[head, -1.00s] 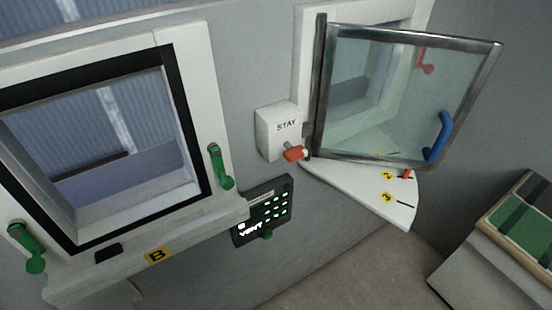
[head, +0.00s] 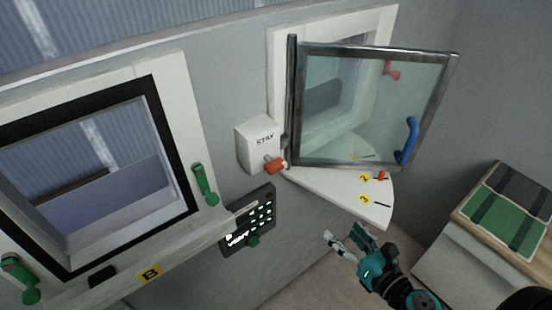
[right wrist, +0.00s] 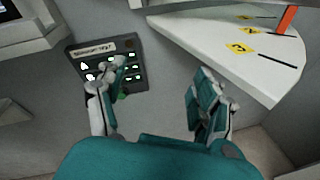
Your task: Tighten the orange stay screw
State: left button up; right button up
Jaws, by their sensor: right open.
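The orange stay screw (head: 275,166) sticks out from the lower right of the white box marked STAY (head: 259,145), beside the hinge side of the open glass window (head: 372,108). My right gripper (head: 346,238) is in the head view, below the numbered white quadrant plate (head: 345,192), to the lower right of the screw and apart from it. In the right wrist view its fingers (right wrist: 160,100) are spread and empty. The screw does not show clearly in that view. My left gripper is not in view.
A dark VENT panel (head: 250,222) with lit keys is on the wall below the STAY box. Window B (head: 90,180) with green handles is at left. A bench with a green mat (head: 508,208) stands at right. The swung-out glass pane overhangs the plate.

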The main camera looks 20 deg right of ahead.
jog(key=s+a+r+n+t+y, duration=0.2)
jog(key=a+r+n+y, duration=0.35)
jog(key=r, duration=0.75)
jog(key=n+h+b, duration=0.1)
jog(key=h+b, duration=0.1)
jog(key=b, duration=0.3)
send_near(280, 168)
jog(key=shift+w, duration=1.2)
jog(key=p+x, duration=0.1)
jog(key=x, duration=0.1)
jog(key=p+x, duration=0.1)
jog(key=x, duration=0.2)
jog(key=p+x, duration=0.1)
jog(key=x, duration=0.2)
jog(key=shift+a+r, duration=0.1)
jog(key=shift+a, duration=0.35)
jog(key=shift+w+a, duration=0.2)
jog(key=shift+w, duration=0.15)
jog(key=c, duration=1.2)
jog(key=shift+o, duration=0.2)
